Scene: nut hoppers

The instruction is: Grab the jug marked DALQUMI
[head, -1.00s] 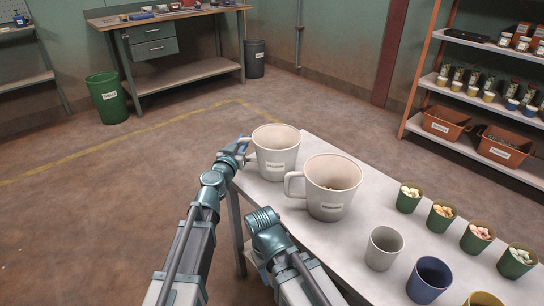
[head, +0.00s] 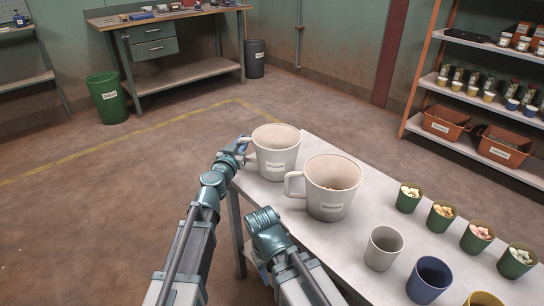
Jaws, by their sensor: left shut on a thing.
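Two large cream jugs with handles and small labels stand upright on the light table (head: 385,191). The far jug (head: 276,145) is at the table's far left corner, and the near jug (head: 333,207) stands just right of it, with some contents showing inside. The lettering on both labels is too small for me to read. My left gripper (head: 241,146) is at the handle side of the far jug, shut on its handle; the fingertips are partly hidden. My right arm (head: 266,228) reaches in below the near jug's handle, and its gripper is not clearly seen.
A grey cup (head: 383,248), a blue cup (head: 429,280) and several green cups (head: 409,198) with contents stand along the table's right part. A shelf (head: 470,100) with orange bins is behind. Open floor lies to the left.

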